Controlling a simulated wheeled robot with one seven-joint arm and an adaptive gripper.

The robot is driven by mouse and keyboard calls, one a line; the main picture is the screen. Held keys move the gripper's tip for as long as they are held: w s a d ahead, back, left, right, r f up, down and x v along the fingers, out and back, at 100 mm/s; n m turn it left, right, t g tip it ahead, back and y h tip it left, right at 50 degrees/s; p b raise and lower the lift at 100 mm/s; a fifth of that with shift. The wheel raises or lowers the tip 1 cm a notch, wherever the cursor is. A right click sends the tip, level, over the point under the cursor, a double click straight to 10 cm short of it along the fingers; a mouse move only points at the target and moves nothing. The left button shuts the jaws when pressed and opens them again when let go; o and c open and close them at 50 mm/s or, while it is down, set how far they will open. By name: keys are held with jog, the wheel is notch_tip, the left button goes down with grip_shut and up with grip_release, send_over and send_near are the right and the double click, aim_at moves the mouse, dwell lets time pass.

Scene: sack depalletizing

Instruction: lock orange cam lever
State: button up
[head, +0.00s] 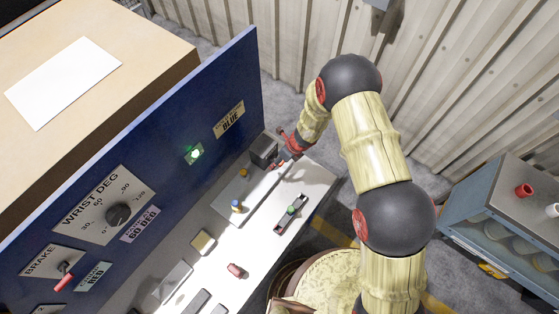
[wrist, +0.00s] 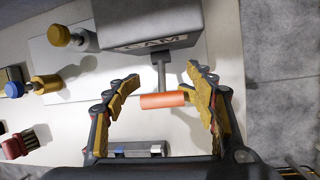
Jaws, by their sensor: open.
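The orange cam lever (wrist: 163,100) shows in the wrist view as an orange cylindrical handle on a grey stem. The stem comes out of a dark grey box labelled CAM (wrist: 155,25). My gripper (wrist: 168,82) is open, with one yellow-padded finger on each side of the handle. The right finger is very close to the handle's right end; I cannot tell whether they touch. The left finger stands apart from it. In the head view my gripper (head: 283,157) is at the cam box (head: 264,148) at the far end of the bench, and the lever is hidden there.
The white bench (head: 215,262) carries a blue-topped knob (head: 237,206), a slider with a green knob (head: 291,211) and a red piece (head: 235,270). A blue upright panel (head: 150,150) with a dial and a lit green lamp (head: 194,153) borders it. A grey cabinet (head: 500,225) stands at right.

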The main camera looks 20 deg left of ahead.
jog(key=shift+o, duration=0.8)
jog(key=shift+w, duration=0.1)
jog(key=shift+r, duration=0.1)
jog(key=shift+d+r, duration=0.1)
jog(key=shift+r, duration=0.15)
jog(key=v, duration=1.1)
jog(key=shift+r, duration=0.15)
